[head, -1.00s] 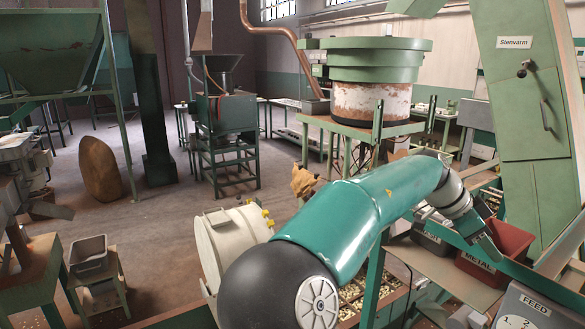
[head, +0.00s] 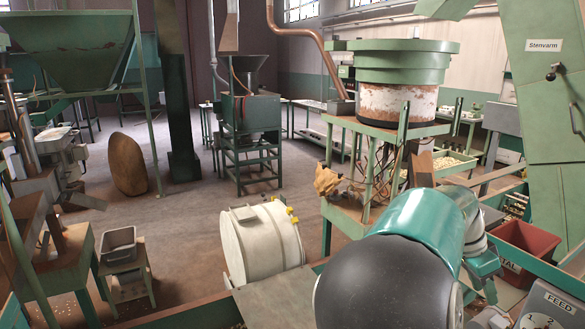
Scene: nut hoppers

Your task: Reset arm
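My arm's teal link and black joint cover fill the lower right of the head view, and the arm is foreshortened there. The grey wrist and a small teal part at my gripper (head: 487,284) show just right of the link. The fingertips are too small and too hidden to read, and I cannot tell whether they hold anything. A red bin marked METAL (head: 524,252) stands just right of my gripper. My arm hides part of its label.
A white drum (head: 262,245) lies on its side left of my arm. A green hopper machine (head: 405,70) stands behind the arm. A tall green cabinet (head: 548,110) and a FEED dial panel (head: 550,308) bound the right.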

